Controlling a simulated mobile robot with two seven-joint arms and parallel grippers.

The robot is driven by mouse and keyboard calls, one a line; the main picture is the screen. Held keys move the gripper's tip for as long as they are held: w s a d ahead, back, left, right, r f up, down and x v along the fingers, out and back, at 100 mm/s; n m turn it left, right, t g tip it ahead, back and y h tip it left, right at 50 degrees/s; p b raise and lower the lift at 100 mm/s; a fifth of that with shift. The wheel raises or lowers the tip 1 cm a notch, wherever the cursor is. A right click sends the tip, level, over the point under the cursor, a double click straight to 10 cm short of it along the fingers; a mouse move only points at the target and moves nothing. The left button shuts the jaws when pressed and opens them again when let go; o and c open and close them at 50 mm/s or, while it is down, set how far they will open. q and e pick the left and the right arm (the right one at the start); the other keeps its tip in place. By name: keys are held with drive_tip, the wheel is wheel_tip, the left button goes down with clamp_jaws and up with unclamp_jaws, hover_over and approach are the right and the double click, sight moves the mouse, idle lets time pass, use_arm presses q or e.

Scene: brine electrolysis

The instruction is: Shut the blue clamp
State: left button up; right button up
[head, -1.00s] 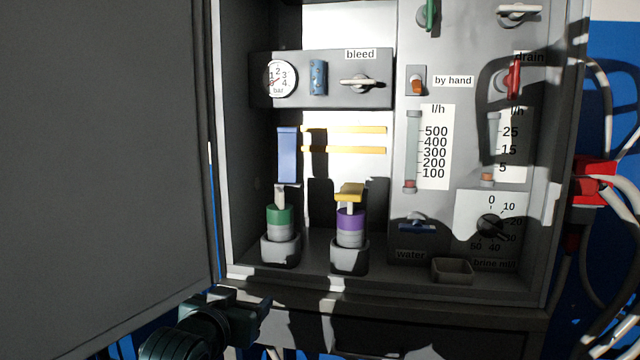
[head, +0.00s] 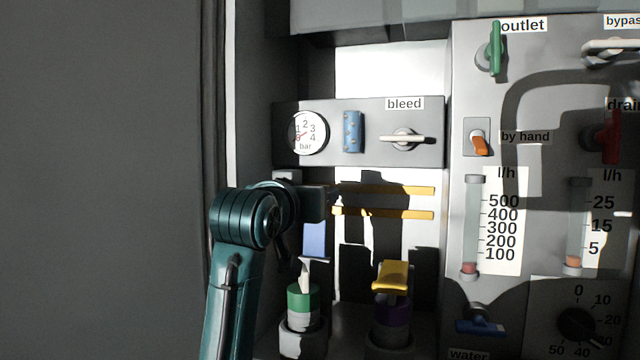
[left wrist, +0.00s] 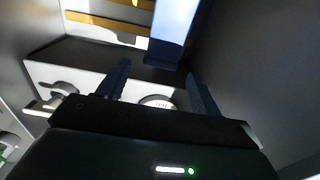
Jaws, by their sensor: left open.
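The blue clamp (head: 314,240) is a flat blue lever standing upright above the green-banded cylinder (head: 302,303) inside the cabinet. My left arm and gripper hide its upper part in the head view. My left gripper (head: 315,203) is in front of the lever's upper part. In the left wrist view, which is upside down, the gripper (left wrist: 157,75) is open with nothing between its fingers. There the blue lever (left wrist: 175,30) lies past the fingertips, and I cannot tell whether they touch. My right gripper is not in view.
A yellow clamp (head: 391,275) sits to the right over a purple-banded cylinder (head: 391,312). Two yellow bars (head: 385,214) run across the back. A panel with a pressure gauge (head: 309,132) and the bleed valve (head: 405,139) is above. A dark panel (head: 110,180) fills the left side.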

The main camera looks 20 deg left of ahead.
use_arm(q)
drive_tip(key=w+p, duration=0.1)
drive_tip(key=w, duration=0.5)
drive_tip(key=shift+w, duration=0.25)
drive_tip(key=shift+d, duration=0.1)
drive_tip(key=c, duration=1.4)
